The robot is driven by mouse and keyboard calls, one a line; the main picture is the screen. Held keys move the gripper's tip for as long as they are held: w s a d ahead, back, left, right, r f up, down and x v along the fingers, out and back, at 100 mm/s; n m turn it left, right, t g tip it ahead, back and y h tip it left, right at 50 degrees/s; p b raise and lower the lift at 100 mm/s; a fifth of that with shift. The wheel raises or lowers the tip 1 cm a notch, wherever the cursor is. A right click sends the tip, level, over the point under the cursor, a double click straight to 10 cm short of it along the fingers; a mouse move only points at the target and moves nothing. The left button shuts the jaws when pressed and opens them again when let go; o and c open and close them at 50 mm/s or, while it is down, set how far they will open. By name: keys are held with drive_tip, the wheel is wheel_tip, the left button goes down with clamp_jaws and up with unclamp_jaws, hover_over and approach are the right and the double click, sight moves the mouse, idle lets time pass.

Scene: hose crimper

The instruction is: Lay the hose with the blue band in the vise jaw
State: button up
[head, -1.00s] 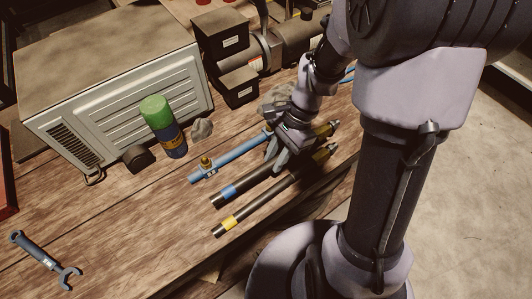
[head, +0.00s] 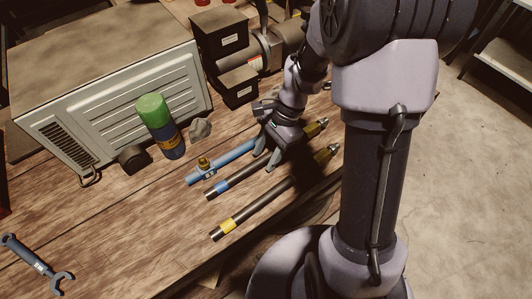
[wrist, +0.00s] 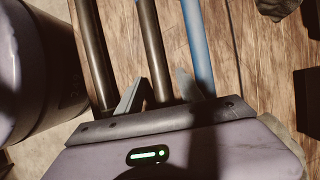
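The blue-banded hose (head: 222,187) is a dark tube lying on the wooden bench between a blue cylinder and a yellow-banded hose. Its far end is partly hidden by my gripper (head: 268,155). In the wrist view, my fingers (wrist: 160,88) stand on either side of the middle dark hose (wrist: 152,45), with narrow gaps showing. My gripper looks open around it. The yellow-banded hose (head: 226,224) lies apart, nearer the bench's front edge. I cannot clearly make out a vise jaw.
The blue cylinder (head: 230,157) with a brass fitting lies close beside the hose. A green-capped bottle (head: 161,126), a grey lump (head: 200,129), a vented box (head: 110,105) and black bins (head: 238,87) stand behind. A wrench (head: 38,265) lies at the left front. Bench between is clear.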

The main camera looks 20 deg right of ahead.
drive_tip(key=shift+r, duration=0.1)
drive_tip(key=p+v, duration=0.5)
drive_tip(key=v, duration=0.7)
drive_tip(key=s+a+r+n+t+h, duration=0.1)
drive_tip(key=s+a+r+n+t, duration=0.2)
drive_tip(key=s+r+n, duration=0.2)
drive_tip(key=s+a+r+n+t+h, duration=0.1)
drive_tip(key=s+a+r+n+t, duration=0.3)
drive_tip(key=s+r, duration=0.5)
drive_tip(key=shift+n, duration=0.5)
drive_tip(key=shift+w+a, duration=0.1)
drive_tip(key=shift+a, duration=0.05)
